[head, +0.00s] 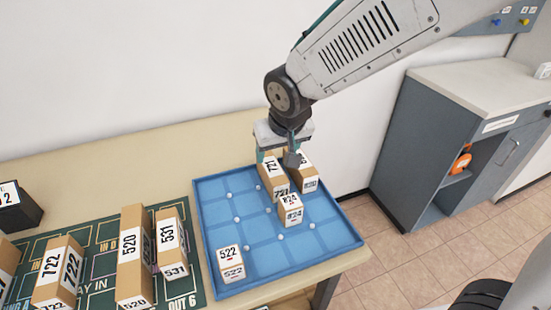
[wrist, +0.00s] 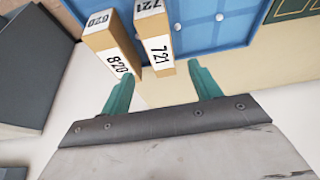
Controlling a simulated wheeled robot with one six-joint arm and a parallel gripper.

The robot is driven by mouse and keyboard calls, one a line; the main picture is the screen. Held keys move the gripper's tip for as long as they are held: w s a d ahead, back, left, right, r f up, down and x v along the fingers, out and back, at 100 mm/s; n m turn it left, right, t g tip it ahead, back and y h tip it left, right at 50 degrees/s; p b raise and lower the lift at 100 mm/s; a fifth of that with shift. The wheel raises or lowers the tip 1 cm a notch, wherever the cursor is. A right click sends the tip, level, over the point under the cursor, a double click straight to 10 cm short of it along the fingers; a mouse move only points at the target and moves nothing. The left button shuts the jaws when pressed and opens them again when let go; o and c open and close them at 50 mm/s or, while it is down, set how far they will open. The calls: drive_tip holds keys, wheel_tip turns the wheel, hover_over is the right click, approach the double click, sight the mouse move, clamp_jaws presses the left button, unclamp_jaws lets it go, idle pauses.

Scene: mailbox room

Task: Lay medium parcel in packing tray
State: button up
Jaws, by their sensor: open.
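The blue packing tray (head: 330,241) lies on the table and also shows in the wrist view (wrist: 205,38). My open gripper (head: 277,155) is over its far edge, near the brown 721 parcel (head: 271,178). In the wrist view the 721 parcel (wrist: 155,43) lies just beyond the gap between the spread fingertips (wrist: 160,85); nothing is clamped. The longer 820 parcel (wrist: 112,48) lies beside it, partly hidden by my gripper in the head view. Short parcels 824 (head: 290,211) and 522 (head: 230,262) are also in the tray. Which parcel is the medium one is unclear.
Parcels 722 (head: 58,272), 520 (head: 133,256) and 531 (head: 171,242) stand on the green mat (head: 100,262) to the left. A black box (head: 18,210) is farther left. The tray's left and front right have free room. A grey cabinet (head: 425,140) stands at right.

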drive_tip(key=shift+s+r, duration=0.15)
drive_tip(key=shift+r, duration=0.15)
drive_tip(key=shift+d+r, duration=0.2)
drive_tip(key=shift+d, duration=0.15)
drive_tip(key=s+d+r+m+g+h, duration=0.1)
drive_tip(key=s+d+r, duration=0.25)
drive_tip(key=d, duration=0.35)
drive_tip(key=s+d+r+m, duration=0.1)
drive_tip(key=s+d+r, duration=0.2)
drive_tip(key=s+d, duration=0.3)
drive_tip(key=s+d+r+g, duration=0.1)
drive_tip(key=s+d, duration=0.3)
drive_tip(key=s, duration=0.2)
drive_tip(key=s+d+r+m+g, duration=0.1)
drive_tip(key=s+d, duration=0.3)
drive_tip(key=s, duration=0.3)
drive_tip(key=shift+s, duration=0.2)
drive_tip(key=shift+r, duration=0.1)
